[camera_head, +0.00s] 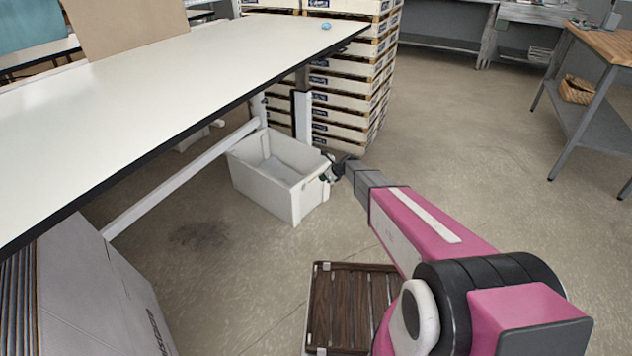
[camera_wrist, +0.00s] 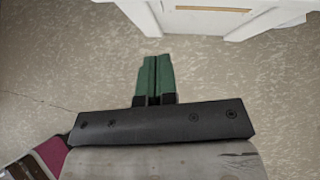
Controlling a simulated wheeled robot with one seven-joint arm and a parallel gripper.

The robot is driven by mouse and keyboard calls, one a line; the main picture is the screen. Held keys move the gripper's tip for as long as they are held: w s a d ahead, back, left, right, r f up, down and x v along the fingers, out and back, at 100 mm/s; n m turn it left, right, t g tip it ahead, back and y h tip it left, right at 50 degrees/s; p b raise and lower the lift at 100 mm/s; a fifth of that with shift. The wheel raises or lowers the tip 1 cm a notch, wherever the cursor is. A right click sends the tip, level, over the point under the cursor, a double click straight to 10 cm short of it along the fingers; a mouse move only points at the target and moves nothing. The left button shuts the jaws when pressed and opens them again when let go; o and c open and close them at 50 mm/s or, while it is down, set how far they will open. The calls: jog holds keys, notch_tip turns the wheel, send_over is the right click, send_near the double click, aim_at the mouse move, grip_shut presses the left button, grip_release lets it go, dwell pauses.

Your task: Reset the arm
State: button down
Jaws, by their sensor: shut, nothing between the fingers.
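My arm is magenta and grey and reaches forward from the lower right in the head view. My gripper (camera_head: 335,168) is at its far end, beside the right side of a white bin (camera_head: 262,190) on the floor under the table. In the wrist view my gripper (camera_wrist: 154,62) shows two green fingers pressed together, with nothing between them. White walls, likely the bin's (camera_wrist: 215,22), stand just beyond the fingertips. I cannot tell whether the gripper touches the bin.
A long white table (camera_head: 170,75) runs along the left, with a small blue object (camera_head: 326,26) at its far end. Stacked crates (camera_head: 350,85) stand behind the bin. A brown slatted platform (camera_head: 345,310) lies below my arm. Open floor (camera_head: 470,150) spreads right.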

jog(key=s+d+r+n+g+h, duration=0.1)
jog(key=s+d+r+n, duration=0.5)
jog(key=s, duration=0.7)
jog(key=s+d+r+n+g+h, duration=0.1)
jog(key=s+d+r+n+h, duration=0.3)
jog(key=s+d+r+n, duration=0.3)
jog(key=s+d+r+n+g+h, duration=0.1)
jog(key=s+d+r+n+h, duration=0.2)
jog(key=s, duration=1.5)
jog(key=d+r+n, duration=0.3)
jog(key=d+n, duration=0.3)
jog(key=d, duration=0.2)
jog(key=shift+s+d+r+n+g, duration=0.15)
jog(key=shift+s+r+n+g, duration=0.15)
jog(key=shift+n, duration=0.1)
